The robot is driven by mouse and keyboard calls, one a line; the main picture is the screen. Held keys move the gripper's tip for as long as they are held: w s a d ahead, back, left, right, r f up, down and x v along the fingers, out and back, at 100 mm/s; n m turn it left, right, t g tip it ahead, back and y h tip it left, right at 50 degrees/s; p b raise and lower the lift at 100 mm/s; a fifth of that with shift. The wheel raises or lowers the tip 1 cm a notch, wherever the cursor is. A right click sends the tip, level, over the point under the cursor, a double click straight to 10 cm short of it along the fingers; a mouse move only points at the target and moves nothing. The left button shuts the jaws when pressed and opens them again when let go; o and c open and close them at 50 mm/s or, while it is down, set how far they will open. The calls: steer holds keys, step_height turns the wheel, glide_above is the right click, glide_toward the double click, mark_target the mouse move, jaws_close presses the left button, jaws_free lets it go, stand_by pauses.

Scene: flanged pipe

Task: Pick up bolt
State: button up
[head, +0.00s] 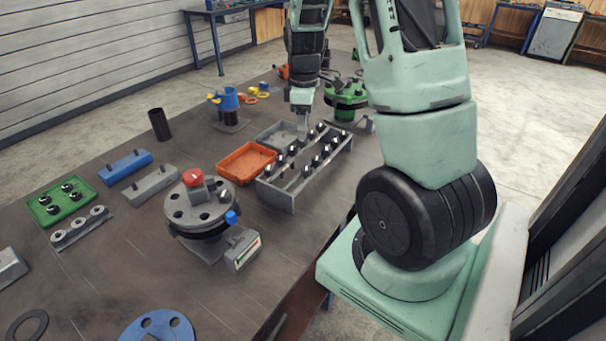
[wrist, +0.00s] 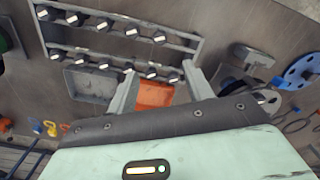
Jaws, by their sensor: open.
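Several bolts with black heads stand in two rows in a grey rack (head: 279,197), which also shows in the wrist view (wrist: 185,37). One bolt (head: 306,172) stands in the near row. A bolt (wrist: 151,73) appears between the fingertips, and another bolt (wrist: 173,77) is near the right finger. I cannot tell how far above them the fingers are. Nothing is held.
An orange tray (head: 246,162) and a grey tray (head: 272,137) lie beside the rack. A flanged pipe (head: 200,213) with a red cap stands on the table to the left. A green flange (head: 347,100) stands behind. A green tray (head: 61,203) is at far left.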

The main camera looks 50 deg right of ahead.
steer(key=p, duration=0.1)
glide_above(306, 168)
steer(key=f, duration=0.8)
steer(key=shift+w+a, duration=0.1)
steer(key=shift+w, duration=0.15)
steer(key=f, duration=0.1)
steer(key=f+p, duration=0.2)
steer(key=f, duration=0.1)
steer(key=shift+s+f, duration=0.1)
steer(key=shift+s, duration=0.25)
steer(key=shift+f, duration=0.6)
jaws_close()
